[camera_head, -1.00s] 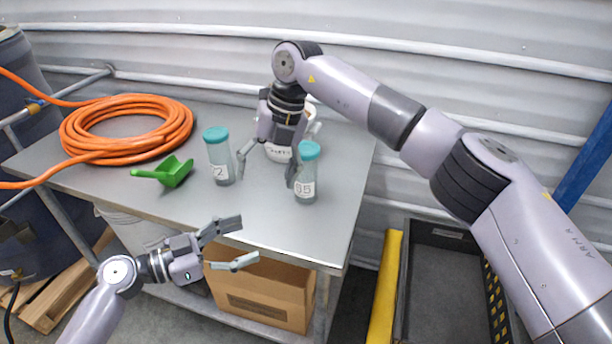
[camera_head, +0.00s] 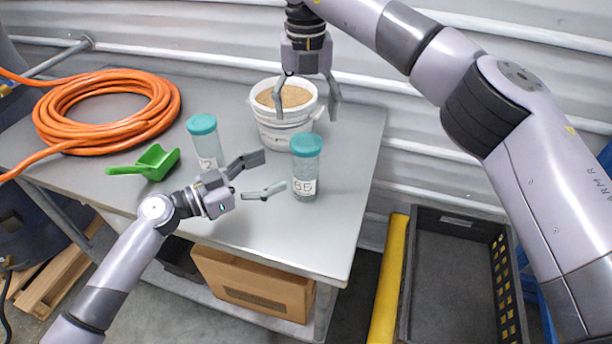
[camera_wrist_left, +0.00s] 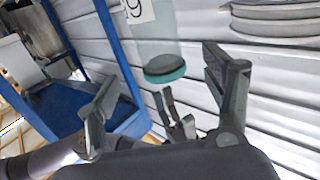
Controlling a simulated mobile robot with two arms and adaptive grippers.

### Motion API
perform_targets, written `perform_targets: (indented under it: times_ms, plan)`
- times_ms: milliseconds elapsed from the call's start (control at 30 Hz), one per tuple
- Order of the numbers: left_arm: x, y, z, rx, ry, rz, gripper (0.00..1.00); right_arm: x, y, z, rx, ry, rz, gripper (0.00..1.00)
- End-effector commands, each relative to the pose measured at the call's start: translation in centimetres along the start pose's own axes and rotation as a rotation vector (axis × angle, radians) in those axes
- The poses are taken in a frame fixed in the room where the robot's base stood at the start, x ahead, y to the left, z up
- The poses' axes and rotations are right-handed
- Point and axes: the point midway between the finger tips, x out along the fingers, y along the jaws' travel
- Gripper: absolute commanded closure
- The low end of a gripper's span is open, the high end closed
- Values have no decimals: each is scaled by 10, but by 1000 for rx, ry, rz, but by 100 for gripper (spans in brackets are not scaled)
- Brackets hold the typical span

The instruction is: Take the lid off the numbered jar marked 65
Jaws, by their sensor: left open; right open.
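The jar with the label that looks like 65 (camera_head: 305,171) stands upright at the front right of the table. Its teal lid (camera_head: 307,145) is on. Its label is hard to read now. My left gripper (camera_head: 274,171) is open and empty, with its fingertips just left of this jar. In the left wrist view, a jar with a teal lid (camera_wrist_left: 165,68) appears upside down between the spread fingers, apart from them. My right gripper (camera_head: 307,112) is open and empty, raised in front of the white bucket (camera_head: 283,135), behind the jar.
A second teal-lidded jar (camera_head: 204,139) stands to the left, partly behind my left gripper. A green scoop (camera_head: 154,162) and a coiled orange hose (camera_head: 100,125) lie further left. The table's front edge is close. A dark crate (camera_head: 457,270) stands at the lower right.

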Motion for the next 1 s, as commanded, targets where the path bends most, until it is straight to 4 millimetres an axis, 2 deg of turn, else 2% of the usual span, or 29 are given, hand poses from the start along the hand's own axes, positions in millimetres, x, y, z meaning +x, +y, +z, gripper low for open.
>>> perform_targets:
  times_ms: [33, 300, 500, 667, 933, 1000]
  plan:
    - [11, 0, -1, 2, 2, 2, 26, 0, 0, 0, 0, 0, 0, 27]
    - [63, 0, -1, 1, 1, 2, 26, 0, 0, 0, -1, 0, 1, 27]
    - [88, 0, 0, 0, 1, 1, 26, 0, 0, 0, -1, 0, 1, 27]
    - [97, 0, 0, 1, 1, 1, 26, 0, 0, 0, -1, 0, 1, 27]
    - [98, 0, 0, 0, 0, 0, 26, 0, 0, 0, -1, 0, 1, 27]
    - [98, 0, 0, 0, 0, 0, 30, 0, 0, 0, -1, 0, 1, 27]
